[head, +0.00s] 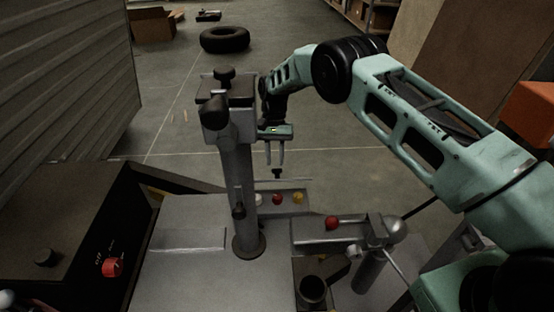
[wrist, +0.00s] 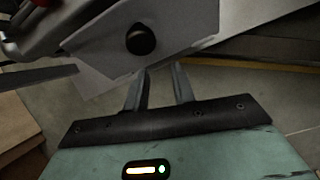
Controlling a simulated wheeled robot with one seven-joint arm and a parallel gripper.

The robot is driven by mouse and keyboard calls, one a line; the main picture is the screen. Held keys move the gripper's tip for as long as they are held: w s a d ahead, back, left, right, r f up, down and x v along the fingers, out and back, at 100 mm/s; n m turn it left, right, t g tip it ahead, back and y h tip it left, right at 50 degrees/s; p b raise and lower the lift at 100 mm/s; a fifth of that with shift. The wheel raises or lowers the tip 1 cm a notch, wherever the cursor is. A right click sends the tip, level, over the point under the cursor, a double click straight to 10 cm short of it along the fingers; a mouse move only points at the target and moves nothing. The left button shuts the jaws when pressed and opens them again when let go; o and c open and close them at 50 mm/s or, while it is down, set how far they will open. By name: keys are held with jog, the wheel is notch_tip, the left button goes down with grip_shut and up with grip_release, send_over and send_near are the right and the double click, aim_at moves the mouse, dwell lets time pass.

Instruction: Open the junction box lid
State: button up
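My gripper (head: 275,162) points down beyond the grey upright post, its two fingers apart with nothing between them. In the wrist view its fingertips (wrist: 158,70) stand apart near a grey metal plate (wrist: 190,20). A round black knob (wrist: 140,39) is on that plate, just beyond the fingertips. In the head view a small black knob (head: 277,173) shows just below the fingers, by a grey panel with white, red and yellow buttons (head: 277,199). I cannot tell which part is the junction box lid, nor whether the fingers touch anything.
The grey post (head: 238,170) stands close left of my gripper. A lever with a red ball (head: 332,222) and a metal clamp (head: 378,230) are nearer, to the right. A black cabinet with a red knob (head: 112,267) is at left. Open floor with a tire (head: 225,39) lies beyond.

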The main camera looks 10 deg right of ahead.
jog(key=o, duration=0.4)
jog(key=shift+d, duration=0.15)
jog(key=shift+o, duration=0.2)
jog(key=a+p+v, duration=0.1)
jog(key=v, duration=1.1)
jog(key=shift+d, duration=0.45)
